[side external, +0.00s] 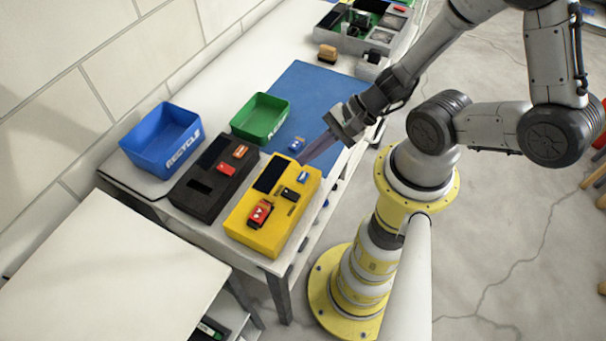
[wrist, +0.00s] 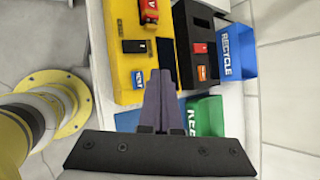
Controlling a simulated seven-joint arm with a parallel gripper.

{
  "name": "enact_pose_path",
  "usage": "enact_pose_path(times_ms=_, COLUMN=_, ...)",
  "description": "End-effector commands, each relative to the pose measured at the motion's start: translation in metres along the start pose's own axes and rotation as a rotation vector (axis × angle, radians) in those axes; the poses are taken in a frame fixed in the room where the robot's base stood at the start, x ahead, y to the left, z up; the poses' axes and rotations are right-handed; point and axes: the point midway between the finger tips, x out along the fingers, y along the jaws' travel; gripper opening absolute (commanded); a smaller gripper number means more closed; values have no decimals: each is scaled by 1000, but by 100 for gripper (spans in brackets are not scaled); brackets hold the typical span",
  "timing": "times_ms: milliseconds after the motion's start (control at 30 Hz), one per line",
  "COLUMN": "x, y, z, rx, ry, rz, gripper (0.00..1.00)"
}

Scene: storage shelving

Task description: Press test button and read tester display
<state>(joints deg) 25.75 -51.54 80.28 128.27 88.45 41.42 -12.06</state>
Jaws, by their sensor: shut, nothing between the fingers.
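The yellow tester (side external: 240,226) lies on the bench near its front end, with a dark display (side external: 270,173) at its far left. A blue button (side external: 303,177) sits at its far right corner; in the wrist view the blue button (wrist: 138,79) carries white lettering. A black part (side external: 290,194) and a red battery-like block (side external: 260,213) are on the tester's top. My gripper (side external: 304,160) is shut and empty, its fingertips by the tester's far end close to the button. In the wrist view the fingertips (wrist: 160,71) are right of the button. I cannot read the display.
A black tester-like box (side external: 205,198) with red and orange parts stands left of the yellow tester. A blue recycle bin (side external: 160,155) and a green bin (side external: 280,130) stand behind. A blue mat (side external: 310,90) is mostly clear; a small blue item (side external: 297,144) lies nearby.

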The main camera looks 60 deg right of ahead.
Motion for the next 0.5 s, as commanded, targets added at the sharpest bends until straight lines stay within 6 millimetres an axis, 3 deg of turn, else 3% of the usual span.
enact_pose_path(times_ms=200, x=15, y=11, z=-10, rx=2, ry=-1, rz=0, gripper=0)
enact_pose_path(times_ms=500, x=20, y=14, z=-14, rx=0, ry=-1, rz=-1, gripper=0)
